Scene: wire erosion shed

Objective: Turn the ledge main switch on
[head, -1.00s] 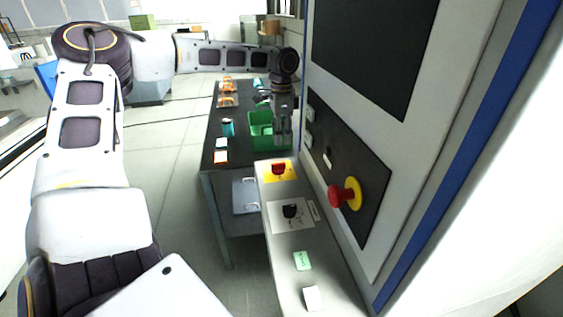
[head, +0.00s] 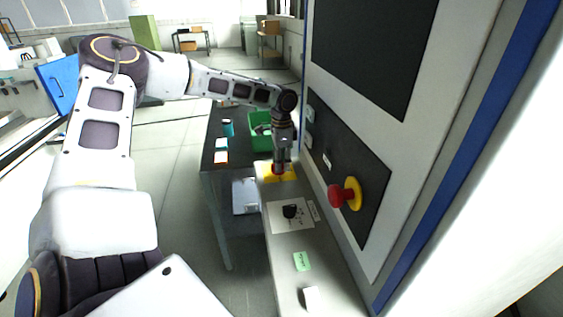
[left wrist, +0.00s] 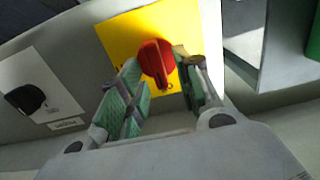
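The ledge (head: 283,228) runs along the front of the machine. A red rotary knob (left wrist: 156,60) sits on a yellow plate (left wrist: 117,36) on it; in the head view the yellow plate (head: 287,178) is partly hidden by my left gripper (head: 281,166). In the left wrist view my left gripper (left wrist: 161,82) is open, its green-padded fingers on either side of the red knob, with a gap visible at the left finger. Whether the right finger touches the knob I cannot tell. My right gripper is out of view.
A black knob (head: 290,211) on a white plate stands nearer on the ledge, then a green tag (head: 302,261) and a white block (head: 310,298). A red emergency button (head: 338,197) juts from the panel at right. A dark table with a green bin (head: 259,138) stands behind.

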